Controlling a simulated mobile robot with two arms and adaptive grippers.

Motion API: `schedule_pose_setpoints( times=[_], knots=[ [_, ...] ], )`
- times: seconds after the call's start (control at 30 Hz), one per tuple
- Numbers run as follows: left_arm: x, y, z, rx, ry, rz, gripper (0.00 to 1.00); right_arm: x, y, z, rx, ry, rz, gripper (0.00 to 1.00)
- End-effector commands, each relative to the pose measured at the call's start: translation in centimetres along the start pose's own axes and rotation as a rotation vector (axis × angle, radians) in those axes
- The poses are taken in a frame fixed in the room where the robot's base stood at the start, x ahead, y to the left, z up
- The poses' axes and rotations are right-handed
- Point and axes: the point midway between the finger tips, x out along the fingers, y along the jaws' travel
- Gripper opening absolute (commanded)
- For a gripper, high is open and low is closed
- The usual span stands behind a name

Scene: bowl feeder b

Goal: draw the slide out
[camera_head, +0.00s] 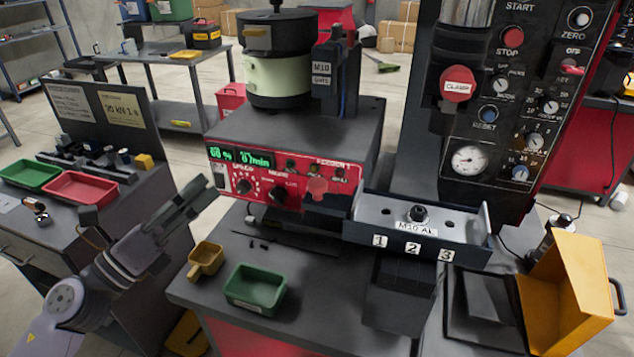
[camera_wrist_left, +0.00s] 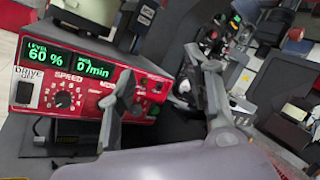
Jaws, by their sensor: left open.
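A long blue-grey channel (camera_head: 380,232), numbered 1, 2 and 3 along its front and labelled M10, sits in front of the bowl feeder; it looks like the slide. A small black knob or part (camera_head: 418,213) stands at its middle. My left gripper (camera_head: 209,188) is open and empty, in the air left of the feeder's red panel (camera_head: 290,178) and well apart from the channel. In the left wrist view its two fingers (camera_wrist_left: 160,62) are spread in front of the panel, which reads 60 %. My right gripper does not show.
A yellow scoop (camera_head: 206,260) and a green bin (camera_head: 255,289) stand on the bench's front left. The bowl (camera_head: 278,80) sits on the feeder. A control column (camera_head: 500,120) rises at right, near an open yellow box (camera_head: 565,285). Red and green trays lie at left.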

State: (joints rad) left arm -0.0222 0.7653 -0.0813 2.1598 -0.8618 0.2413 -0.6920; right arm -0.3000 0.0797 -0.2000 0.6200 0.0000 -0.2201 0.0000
Motion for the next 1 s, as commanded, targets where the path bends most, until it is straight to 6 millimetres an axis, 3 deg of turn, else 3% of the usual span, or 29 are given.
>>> schedule_pose_setpoints(
  times=[0.03,0.1,0.3,0.57,1.0],
  knots=[
    [0.3,-1.7,-0.4,0.143,0.089,-0.062,0.46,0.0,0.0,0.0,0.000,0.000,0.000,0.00],
    [0.2,-3.3,-1.3,0.317,0.200,-0.132,0.46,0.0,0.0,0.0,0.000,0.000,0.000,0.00],
    [-0.8,-4.8,-3.2,0.591,0.391,-0.236,0.46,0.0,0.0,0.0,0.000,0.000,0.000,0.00],
    [0.5,-5.1,-3.9,0.622,0.415,-0.249,0.46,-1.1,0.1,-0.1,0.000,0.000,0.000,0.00],
    [8.2,-6.3,-7.5,0.616,0.411,-0.250,0.46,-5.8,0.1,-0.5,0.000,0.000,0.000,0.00]
  ],
)
